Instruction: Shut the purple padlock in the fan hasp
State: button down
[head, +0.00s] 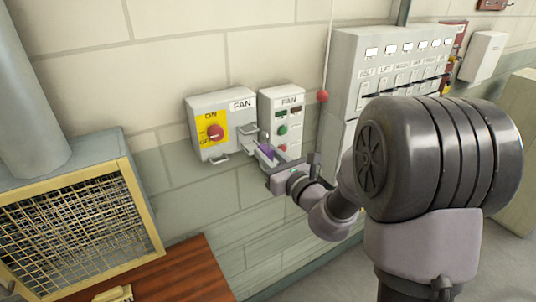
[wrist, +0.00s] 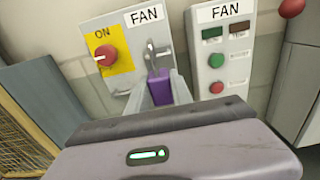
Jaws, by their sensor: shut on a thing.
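The purple padlock (wrist: 159,86) is between the fingers of my gripper (wrist: 163,92) in the wrist view. Its purple body also shows in the head view (head: 265,151). My gripper (head: 266,153) is shut on the padlock in front of the lower right of the fan isolator box (head: 222,148). The fan hasp (wrist: 151,52) is a metal piece at that box's right side, just beyond the padlock. A metal loop shows there above the purple body. I cannot tell whether the shackle is through the hasp or closed.
The isolator has a red knob (head: 215,132) on a yellow plate. A second fan box (head: 270,100) with buttons stands close on the right. A red ball on a cord (head: 322,96) hangs farther right. A mesh-fronted unit (head: 75,225) stands at left.

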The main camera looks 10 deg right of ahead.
jog(key=shift+p+x, duration=0.9)
jog(key=shift+x, duration=2.85)
jog(key=shift+f, duration=0.2)
jog(key=c, duration=1.1)
grip_release()
jog(key=shift+o, duration=0.4)
jog(key=o, duration=0.6)
